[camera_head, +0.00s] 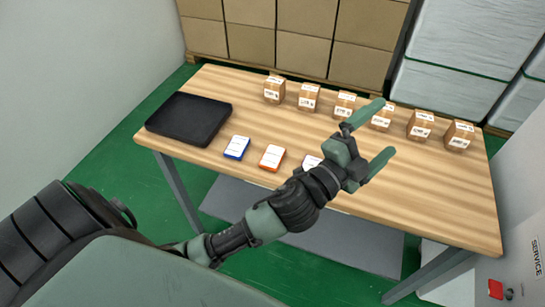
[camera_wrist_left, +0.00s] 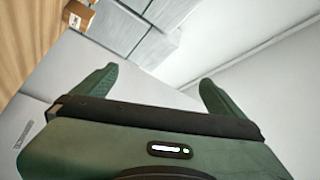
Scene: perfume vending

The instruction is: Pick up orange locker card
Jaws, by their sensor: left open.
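The orange locker card (camera_head: 272,157) lies on the wooden table (camera_head: 440,195) near its front edge, with a white face and an orange rim. A blue-rimmed card (camera_head: 237,147) lies to its left. A third card (camera_head: 311,163) lies to its right, partly hidden by my left arm. My left gripper (camera_head: 384,130) is open and empty above the table, to the right of the cards. Its two spread fingers also show in the left wrist view (camera_wrist_left: 158,92), with no card between them. My right gripper is not in view.
A black tray (camera_head: 189,119) sits at the table's left end. Several small brown boxes (camera_head: 308,97) stand in a row along the back. Large cartons (camera_head: 302,50) are stacked behind the table. A white service cabinet (camera_head: 520,245) stands at the right.

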